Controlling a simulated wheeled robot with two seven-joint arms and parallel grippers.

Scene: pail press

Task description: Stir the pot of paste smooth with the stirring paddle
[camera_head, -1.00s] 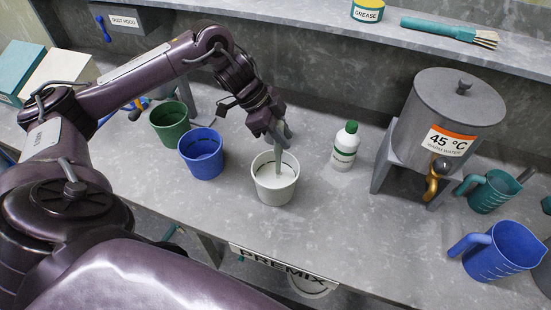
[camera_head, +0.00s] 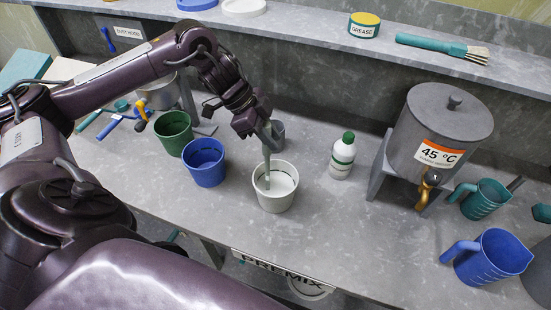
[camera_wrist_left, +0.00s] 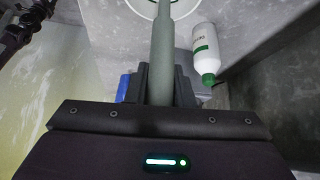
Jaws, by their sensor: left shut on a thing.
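A white pot (camera_head: 275,199) of pale paste stands upright on the grey bench in the head view. My left gripper (camera_head: 268,133) is above the pot, shut on the grey-green stirring paddle (camera_head: 267,168). The paddle hangs down with its lower end inside the pot, towards the left side of the opening. In the left wrist view the paddle's shaft (camera_wrist_left: 163,60) runs from between the fingers (camera_wrist_left: 160,85) to the pot's rim (camera_wrist_left: 140,8), which shows only in part. The paddle's tip is not clearly visible. My right gripper is not in view.
Blue (camera_head: 204,170) and green (camera_head: 173,138) pails stand left of the pot. A white bottle with a green cap (camera_head: 342,160) stands to the right, before the water heater (camera_head: 440,125). Teal (camera_head: 485,200) and blue (camera_head: 490,260) jugs stand far right. Bench front of the pot is clear.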

